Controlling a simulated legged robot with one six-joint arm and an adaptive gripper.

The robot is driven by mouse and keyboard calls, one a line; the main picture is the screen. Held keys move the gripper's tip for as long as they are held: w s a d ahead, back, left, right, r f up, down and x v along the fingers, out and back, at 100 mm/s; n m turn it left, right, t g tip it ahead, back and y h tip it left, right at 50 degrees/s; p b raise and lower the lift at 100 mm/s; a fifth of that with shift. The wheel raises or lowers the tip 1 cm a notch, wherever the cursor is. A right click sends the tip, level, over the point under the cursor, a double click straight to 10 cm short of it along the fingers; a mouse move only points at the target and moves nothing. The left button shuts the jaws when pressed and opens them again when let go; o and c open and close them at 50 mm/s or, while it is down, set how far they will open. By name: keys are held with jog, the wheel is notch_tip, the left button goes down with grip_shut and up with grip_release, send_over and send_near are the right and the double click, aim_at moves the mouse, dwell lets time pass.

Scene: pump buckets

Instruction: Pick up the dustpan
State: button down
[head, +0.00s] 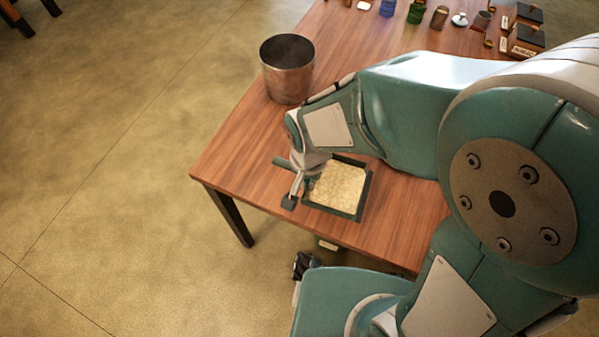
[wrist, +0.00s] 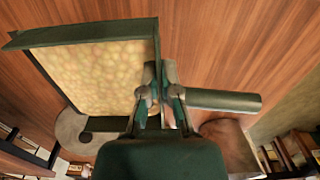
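The dustpan is a dark green square pan (head: 366,188) at the table's near left corner, filled with pale yellow granular material. It also shows at the upper left of the wrist view (wrist: 90,33). Its round green handle (wrist: 225,100) sticks out to the right there, and shows at the pan's left side in the head view (head: 282,163). My gripper (wrist: 161,75) is at the pan's handle-side edge, with one finger on each side of the rim line. The fingers are close together. Contact with the rim or handle is hard to make out.
A metal bucket (head: 287,80) stands on the wooden table (head: 235,150) behind the dustpan. Several bottles, jars and dark boxes (head: 526,33) stand at the table's far end. The table's left edge is close to the handle, with open floor beyond.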

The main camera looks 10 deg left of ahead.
jog(key=s+d+r, duration=0.3)
jog(key=s+d, duration=0.1)
jog(key=s, duration=0.2)
jog(key=shift+d, duration=0.25)
